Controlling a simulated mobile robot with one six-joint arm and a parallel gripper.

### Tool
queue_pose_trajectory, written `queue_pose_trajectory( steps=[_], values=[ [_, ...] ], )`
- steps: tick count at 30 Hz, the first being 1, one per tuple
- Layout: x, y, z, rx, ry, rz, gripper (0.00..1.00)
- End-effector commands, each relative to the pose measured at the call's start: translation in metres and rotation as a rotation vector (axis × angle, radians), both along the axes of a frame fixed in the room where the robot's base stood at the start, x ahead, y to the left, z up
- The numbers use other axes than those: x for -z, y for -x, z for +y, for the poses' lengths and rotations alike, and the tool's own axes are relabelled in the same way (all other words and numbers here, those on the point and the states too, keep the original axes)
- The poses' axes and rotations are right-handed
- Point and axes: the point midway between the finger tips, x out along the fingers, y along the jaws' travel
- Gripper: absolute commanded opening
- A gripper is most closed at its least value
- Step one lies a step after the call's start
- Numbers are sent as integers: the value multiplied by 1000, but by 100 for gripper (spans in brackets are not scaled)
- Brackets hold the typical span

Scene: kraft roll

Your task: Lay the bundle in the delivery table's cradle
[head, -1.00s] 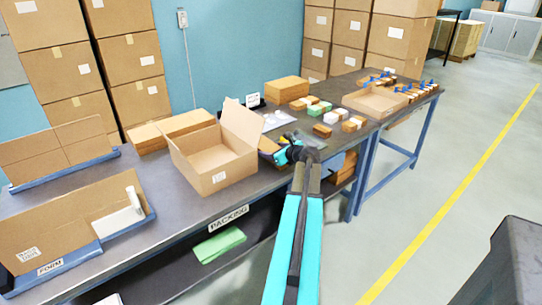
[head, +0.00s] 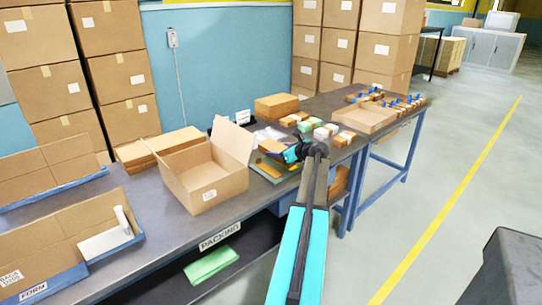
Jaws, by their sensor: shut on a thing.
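My gripper (head: 287,151) is at the end of my turquoise arm, above the packing table and just right of the open carton. It is shut on a small brown piece, which I take to be the bundle (head: 271,146). The arm's wrist and fingers hide part of it, so its full shape is unclear. It appears held above the table surface. I cannot make out the delivery table's cradle in this view.
The packing table (head: 150,205) holds the open carton (head: 208,186), a flat green-grey plate (head: 270,170) and small coloured packs (head: 321,132). Cardboard forms stand in blue bases (head: 105,255) at left. A shallow tray (head: 368,118) lies farther right. Open floor (head: 455,185) lies right.

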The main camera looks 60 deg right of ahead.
Motion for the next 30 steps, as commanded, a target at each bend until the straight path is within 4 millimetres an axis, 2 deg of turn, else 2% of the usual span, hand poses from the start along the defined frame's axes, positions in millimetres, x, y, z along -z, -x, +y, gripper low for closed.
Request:
queue_pose_trajectory(
  steps=[1,3,15,21,30],
  values=[
    [0,2,-12,2,1,-1,24],
    [0,6,-22,2,1,-1,24],
    [0,25,-76,2,0,0,24],
    [0,30,-91,2,0,-1,24],
    [-1,33,-97,2,1,-1,24]
  ],
)
